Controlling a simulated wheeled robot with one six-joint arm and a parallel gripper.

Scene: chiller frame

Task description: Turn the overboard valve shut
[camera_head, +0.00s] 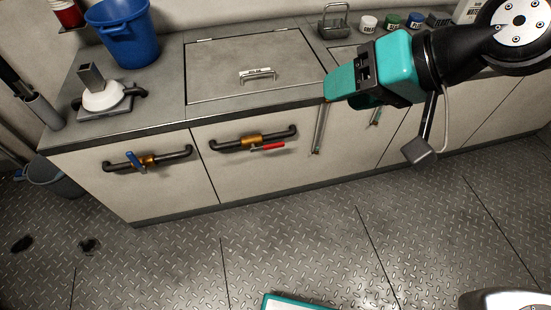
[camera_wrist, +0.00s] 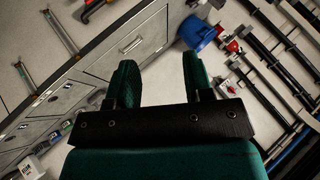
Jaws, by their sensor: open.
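Two valves sit on short dark pipes on the counter's front. The left valve (camera_head: 147,160) has a brass body and a blue lever (camera_head: 135,160) turned across its pipe. The other valve (camera_head: 252,141) has a brass body and a red lever (camera_head: 268,147) lying roughly along its pipe. I cannot read which one is overboard. My gripper (camera_head: 342,90) is open and empty above the counter's front edge, right of and higher than both valves, touching neither. The wrist view shows its two green fingers (camera_wrist: 160,80) apart. A red-tipped part (camera_wrist: 92,7) shows at that view's top edge.
A hatch with a handle (camera_head: 258,76) is set in the counter top. A blue bucket (camera_head: 124,32) and a white-and-grey fixture (camera_head: 103,97) stand left. Vertical bar handles (camera_head: 318,130) are on the front at right. Jars (camera_head: 391,20) stand behind my arm. The plated floor (camera_head: 300,230) ahead is mostly clear.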

